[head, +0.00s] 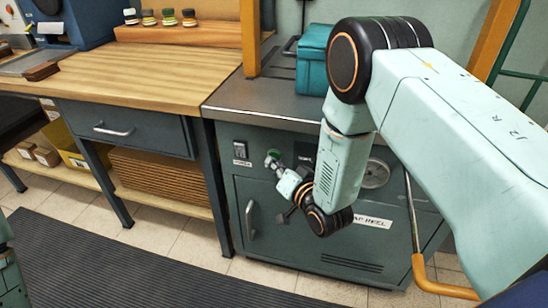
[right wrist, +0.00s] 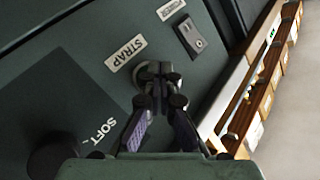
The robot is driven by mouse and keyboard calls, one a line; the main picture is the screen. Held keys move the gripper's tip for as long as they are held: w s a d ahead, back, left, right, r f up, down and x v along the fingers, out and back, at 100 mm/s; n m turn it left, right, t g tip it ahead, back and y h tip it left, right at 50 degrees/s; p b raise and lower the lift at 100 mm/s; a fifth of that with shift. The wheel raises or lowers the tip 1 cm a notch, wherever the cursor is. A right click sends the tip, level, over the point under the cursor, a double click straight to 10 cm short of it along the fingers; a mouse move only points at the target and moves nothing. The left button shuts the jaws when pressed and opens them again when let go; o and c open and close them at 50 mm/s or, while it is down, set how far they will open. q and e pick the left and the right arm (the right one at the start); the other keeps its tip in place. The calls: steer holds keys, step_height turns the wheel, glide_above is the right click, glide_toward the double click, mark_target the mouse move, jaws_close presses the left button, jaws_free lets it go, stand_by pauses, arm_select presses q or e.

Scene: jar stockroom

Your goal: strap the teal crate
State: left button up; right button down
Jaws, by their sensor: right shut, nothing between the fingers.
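The teal crate (head: 312,68) stands on the metal top of the dark green strapping machine (head: 335,252), behind my right arm, which hides part of it. The orange post (head: 250,38) rises left of it. I cannot see any strap around the crate. My right gripper (head: 276,165) is shut and empty at the machine's front panel. In the right wrist view its fingertips (right wrist: 160,78) are at a round button (right wrist: 150,70) beside the STRAP label (right wrist: 126,53). The fingers cover part of the button; I cannot tell whether it is pressed. My left gripper is out of view.
The power switch (head: 240,150) is left of the right gripper. In the right wrist view a black knob (right wrist: 52,160) lies near the SOFT label. A wooden workbench (head: 140,75) with a drawer stands left of the machine. A dark ribbed mat (head: 120,265) covers the floor in front.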

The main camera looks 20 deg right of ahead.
steer(key=shift+w+d, duration=0.1)
steer(key=shift+w, duration=0.1)
stand_by(0.4)
steer(key=shift+s+a+p, duration=0.35)
steer(key=shift+s+a, duration=0.1)
steer(key=shift+s, duration=0.3)
steer(key=s+a+p, duration=0.1)
steer(key=s, duration=0.1)
steer(key=s+a, duration=0.2)
steer(key=shift+s+p, duration=0.1)
steer(key=shift+p, duration=0.3)
steer(key=shift+d, duration=0.1)
stand_by(0.6)
